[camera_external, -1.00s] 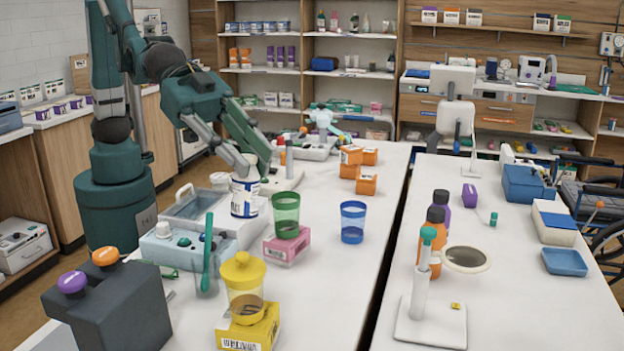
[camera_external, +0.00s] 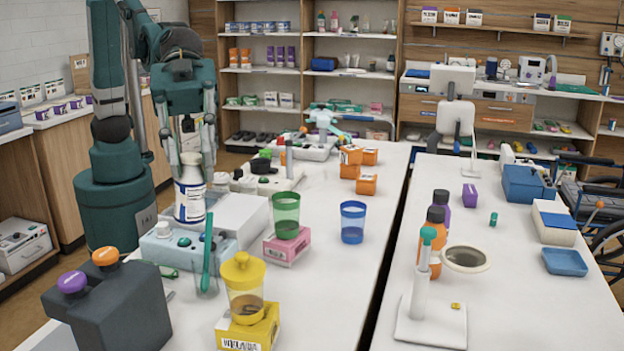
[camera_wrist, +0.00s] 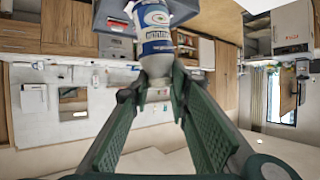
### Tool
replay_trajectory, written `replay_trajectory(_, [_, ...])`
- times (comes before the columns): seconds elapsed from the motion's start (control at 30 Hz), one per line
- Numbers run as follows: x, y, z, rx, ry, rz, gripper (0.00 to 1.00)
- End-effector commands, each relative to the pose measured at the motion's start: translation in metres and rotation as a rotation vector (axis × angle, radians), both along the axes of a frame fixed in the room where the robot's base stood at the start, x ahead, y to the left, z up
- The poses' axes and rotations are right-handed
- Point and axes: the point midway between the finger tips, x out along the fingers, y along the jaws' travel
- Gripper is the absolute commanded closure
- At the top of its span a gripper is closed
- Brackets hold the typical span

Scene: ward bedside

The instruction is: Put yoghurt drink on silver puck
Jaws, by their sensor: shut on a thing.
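The yoghurt drink, a white bottle with a blue label (camera_external: 189,200), hangs upright below my gripper (camera_external: 191,160) in the external view. The fingers are shut on its upper part, and it appears just above or at the white box; contact cannot be told. In the wrist view the bottle (camera_wrist: 156,35) shows at the top, beyond the fingertips of my gripper (camera_wrist: 157,90). I cannot surely pick out a silver puck. A round grey disc with a pale rim (camera_external: 467,259) is on the right bench; a dark round object (camera_external: 264,166) stands behind the bottle.
A white box (camera_external: 240,214) and a pale blue device (camera_external: 176,246) are around the bottle. A green cup (camera_external: 286,212) on a pink box, a blue cup (camera_external: 353,222) and a yellow-lidded jar (camera_external: 243,280) stand to the right. Free bench lies beyond the blue cup.

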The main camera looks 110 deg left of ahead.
Motion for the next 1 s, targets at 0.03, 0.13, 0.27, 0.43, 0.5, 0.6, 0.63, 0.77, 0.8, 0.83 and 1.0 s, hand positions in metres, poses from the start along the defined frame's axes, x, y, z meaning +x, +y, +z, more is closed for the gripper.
replay_trajectory(0.03, [-0.002,-0.007,0.006,-0.001,0.001,-0.035,1.00])
replay_trajectory(0.13, [-0.010,-0.025,0.019,-0.001,-0.001,-0.120,1.00])
replay_trajectory(0.27, [-0.020,-0.049,0.042,0.001,-0.004,-0.234,1.00])
replay_trajectory(0.43, [-0.028,-0.066,0.064,0.003,-0.008,-0.317,1.00])
replay_trajectory(0.5, [-0.030,-0.071,0.071,0.003,-0.007,-0.339,1.00])
replay_trajectory(0.6, [-0.032,-0.076,0.080,0.004,-0.008,-0.364,1.00])
replay_trajectory(0.63, [-0.032,-0.078,0.083,0.004,-0.009,-0.371,1.00])
replay_trajectory(0.77, [-0.034,-0.083,0.093,0.004,-0.010,-0.394,1.00])
replay_trajectory(0.8, [-0.034,-0.085,0.096,0.004,-0.010,-0.400,1.00])
replay_trajectory(0.83, [-0.035,-0.086,0.098,0.004,-0.010,-0.405,1.00])
replay_trajectory(1.0, [-0.036,-0.088,0.094,0.005,-0.011,-0.416,1.00])
